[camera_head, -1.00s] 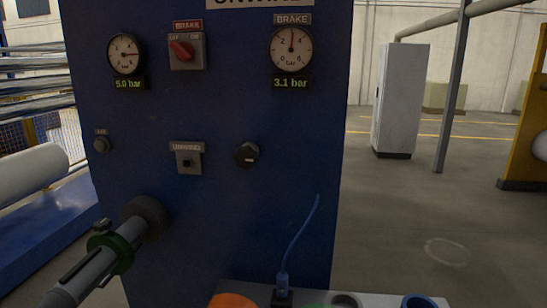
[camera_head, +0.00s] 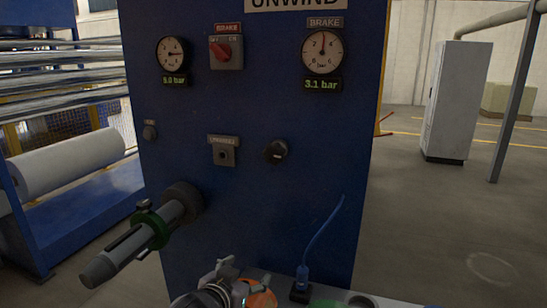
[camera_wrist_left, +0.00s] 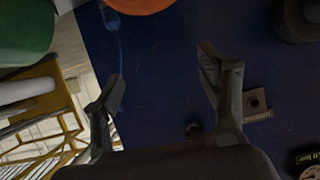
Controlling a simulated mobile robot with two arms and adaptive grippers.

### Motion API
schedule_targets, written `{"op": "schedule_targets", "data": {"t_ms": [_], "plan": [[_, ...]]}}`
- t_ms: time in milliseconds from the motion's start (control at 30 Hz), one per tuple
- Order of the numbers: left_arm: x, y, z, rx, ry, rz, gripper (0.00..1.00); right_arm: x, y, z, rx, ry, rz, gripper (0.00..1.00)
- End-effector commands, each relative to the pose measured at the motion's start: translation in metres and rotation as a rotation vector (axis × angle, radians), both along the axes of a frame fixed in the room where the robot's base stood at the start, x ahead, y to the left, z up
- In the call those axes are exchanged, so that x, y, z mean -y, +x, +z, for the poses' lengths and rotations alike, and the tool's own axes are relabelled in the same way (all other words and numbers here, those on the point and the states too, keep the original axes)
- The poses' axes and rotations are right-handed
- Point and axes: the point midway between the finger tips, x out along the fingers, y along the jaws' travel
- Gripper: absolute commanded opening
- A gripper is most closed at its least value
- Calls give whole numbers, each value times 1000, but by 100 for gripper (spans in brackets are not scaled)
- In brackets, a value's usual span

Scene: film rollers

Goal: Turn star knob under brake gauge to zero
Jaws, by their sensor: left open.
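The dark star knob (camera_head: 275,151) sits on the blue panel, below and left of the brake gauge (camera_head: 322,52). The gauge's display (camera_head: 322,85) reads 3.1 bar. My left gripper (camera_head: 225,268) is at the bottom of the head view, below the knob and apart from it. In the left wrist view, that gripper (camera_wrist_left: 162,85) has its fingers spread with nothing between them. The star knob (camera_wrist_left: 194,129) shows there small and dark, near the base of the right finger, partly hidden. My right gripper is not in view.
A shaft with a green collar (camera_head: 150,222) sticks out of the panel at left.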

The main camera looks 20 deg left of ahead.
Motion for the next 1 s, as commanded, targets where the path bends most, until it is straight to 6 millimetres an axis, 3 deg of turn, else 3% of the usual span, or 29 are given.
{"op": "schedule_targets", "data": {"t_ms": [33,200,333,433,567,1000], "plan": [[-3,17,35,82,2,0,68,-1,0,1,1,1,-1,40],[-11,50,136,304,-23,-4,68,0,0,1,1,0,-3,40],[-14,58,179,394,-38,-8,68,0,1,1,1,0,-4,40],[-14,61,192,420,-43,-10,68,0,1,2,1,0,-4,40],[-14,73,195,423,-45,-9,68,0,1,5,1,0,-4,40],[-12,162,196,420,-43,-8,68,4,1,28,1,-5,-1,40]]}}
